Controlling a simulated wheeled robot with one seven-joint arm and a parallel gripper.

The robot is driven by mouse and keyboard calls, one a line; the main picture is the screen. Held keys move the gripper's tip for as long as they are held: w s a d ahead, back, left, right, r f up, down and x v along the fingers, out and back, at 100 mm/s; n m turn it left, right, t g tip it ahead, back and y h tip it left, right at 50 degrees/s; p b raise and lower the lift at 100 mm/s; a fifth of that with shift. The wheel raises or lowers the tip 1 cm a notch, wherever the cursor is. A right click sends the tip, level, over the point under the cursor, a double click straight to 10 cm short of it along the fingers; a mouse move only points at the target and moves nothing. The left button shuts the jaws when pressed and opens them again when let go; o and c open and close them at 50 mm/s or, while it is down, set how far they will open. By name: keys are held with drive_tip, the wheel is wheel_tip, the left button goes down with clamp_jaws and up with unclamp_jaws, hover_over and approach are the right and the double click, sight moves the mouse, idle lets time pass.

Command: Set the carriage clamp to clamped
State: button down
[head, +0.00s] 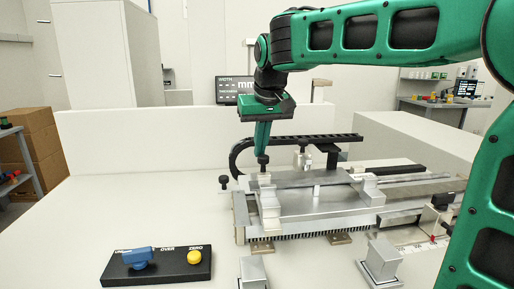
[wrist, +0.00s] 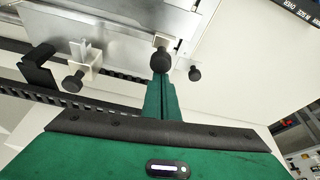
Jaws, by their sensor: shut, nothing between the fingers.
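My gripper (head: 262,151) points down, shut and empty, with its fingertips just above or touching a black knob (head: 263,160) on a pale upright block at the left end of the metal rig. In the wrist view the green fingers (wrist: 160,88) meet the black knob (wrist: 161,60); I cannot tell whether they touch. A second black knob (head: 224,180) stands on the rig's left side, and a third (head: 303,143) behind it. A black clamp-like part (head: 443,200) sits on the right rail, partly behind my arm. No label shows which part is the carriage clamp, nor its state.
Two metal blocks (head: 382,262) (head: 252,272) stand at the front. A black cable chain (head: 300,138) runs behind the rig.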

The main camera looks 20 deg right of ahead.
drive_tip(key=shift+s+a+f, duration=0.1)
drive_tip(key=shift+s+f, duration=0.15)
drive_tip(key=shift+s, duration=0.2)
drive_tip(key=w+v, duration=0.1)
drive_tip(key=v, duration=0.9)
drive_tip(key=shift+s+r, duration=0.2)
drive_tip(key=shift+r, duration=0.35)
